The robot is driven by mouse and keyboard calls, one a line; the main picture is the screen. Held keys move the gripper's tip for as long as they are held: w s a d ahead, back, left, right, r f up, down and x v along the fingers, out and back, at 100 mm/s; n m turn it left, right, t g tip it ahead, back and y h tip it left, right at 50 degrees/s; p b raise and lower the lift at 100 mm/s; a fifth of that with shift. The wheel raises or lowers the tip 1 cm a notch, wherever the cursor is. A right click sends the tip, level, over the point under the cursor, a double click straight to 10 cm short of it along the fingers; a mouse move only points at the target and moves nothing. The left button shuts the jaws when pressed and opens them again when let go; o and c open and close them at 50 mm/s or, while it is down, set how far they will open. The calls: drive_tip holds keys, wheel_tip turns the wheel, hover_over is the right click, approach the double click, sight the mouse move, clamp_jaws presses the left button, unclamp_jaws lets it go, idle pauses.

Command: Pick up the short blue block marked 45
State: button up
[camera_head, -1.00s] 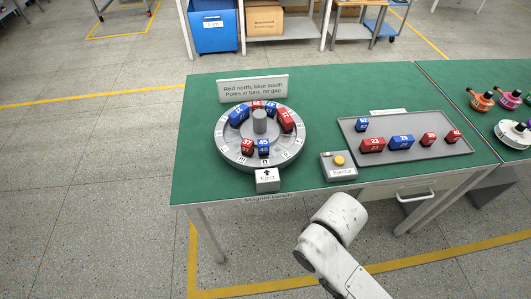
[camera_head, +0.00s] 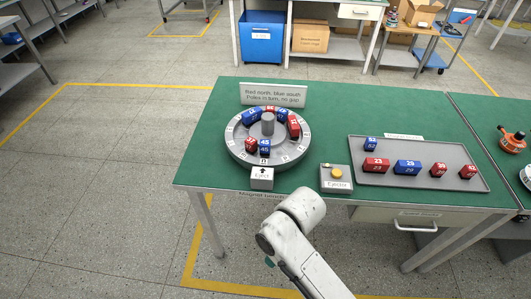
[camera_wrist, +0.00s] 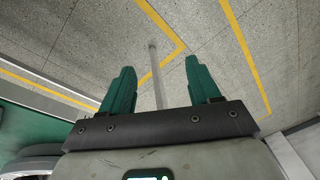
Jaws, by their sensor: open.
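The short blue block marked 45 (camera_head: 264,148) sits at the front of the round grey hub (camera_head: 237,155) on the green table. A short red block (camera_head: 250,145) sits just left of it on the same ring. My gripper (camera_wrist: 161,86) shows in the wrist view with its two green fingers wide apart and nothing between them. Only floor, yellow lines and a table leg show beyond the fingers. The block is out of the wrist view.
More red and blue blocks fill the back of the ring. The Eject plate (camera_head: 262,178) stands at the hub's front, with the Ejector button box (camera_head: 336,179) to its right. A grey tray (camera_head: 440,183) holds several blocks. A sign (camera_head: 273,94) stands behind the hub.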

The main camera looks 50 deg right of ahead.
drive_tip(key=w+r+n, duration=0.1)
drive_tip(key=w+n, duration=0.1)
drive_tip(key=w, duration=0.5)
drive_tip(key=n+g+h, duration=0.1)
drive_tip(key=n, duration=0.3)
approach(265, 142)
wheel_tip(265, 142, down, 5)
drive_tip(key=shift+r+b, duration=0.1)
drive_tip(key=shift+b, duration=0.3)
drive_tip(key=shift+a+f+p, duration=0.1)
drive_tip(key=shift+f+p, duration=0.4)
drive_tip(key=shift+f, duration=2.3)
drive_tip(key=shift+w, duration=0.1)
drive_tip(key=c, duration=1.1)
drive_tip(key=shift+c, duration=0.2)
